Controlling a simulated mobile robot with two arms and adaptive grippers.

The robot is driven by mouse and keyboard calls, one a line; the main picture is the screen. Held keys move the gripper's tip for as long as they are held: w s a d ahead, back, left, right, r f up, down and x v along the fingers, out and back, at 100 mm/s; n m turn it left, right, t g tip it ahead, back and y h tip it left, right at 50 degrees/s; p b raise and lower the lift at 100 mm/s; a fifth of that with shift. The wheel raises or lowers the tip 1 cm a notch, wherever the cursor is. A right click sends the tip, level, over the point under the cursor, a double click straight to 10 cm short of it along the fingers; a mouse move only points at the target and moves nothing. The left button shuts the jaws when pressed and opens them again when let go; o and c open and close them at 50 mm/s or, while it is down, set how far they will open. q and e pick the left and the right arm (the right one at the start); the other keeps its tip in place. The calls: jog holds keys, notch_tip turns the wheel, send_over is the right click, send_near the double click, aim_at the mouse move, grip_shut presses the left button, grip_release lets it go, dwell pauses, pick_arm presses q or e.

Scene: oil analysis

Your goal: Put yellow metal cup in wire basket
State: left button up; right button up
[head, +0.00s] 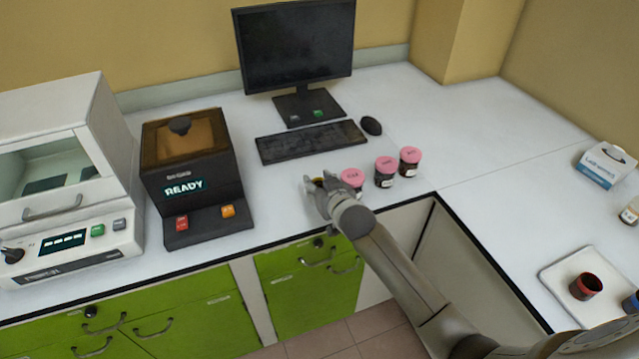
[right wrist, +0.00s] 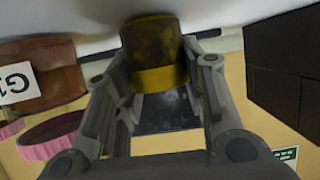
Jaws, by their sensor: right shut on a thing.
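My right gripper (head: 322,190) is at the front part of the white counter, left of the pink-lidded jars. In the right wrist view my right gripper (right wrist: 160,100) is shut on the yellow metal cup (right wrist: 153,45), which is dark and worn with a brighter yellow band. In the head view only a small yellowish bit of the cup (head: 318,181) shows, mostly hidden by the gripper. I see no wire basket in either view. My left gripper is not in view.
Jars with pink lids (head: 386,172) stand beside my right gripper; one shows close in the wrist view (right wrist: 40,75). A black READY device (head: 190,180), keyboard (head: 311,142) and monitor (head: 296,45) lie around. A white tray (head: 556,279) holds a dark red cup (head: 586,286).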

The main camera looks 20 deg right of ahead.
jog(key=shift+f, duration=0.1)
jog(key=o, duration=0.7)
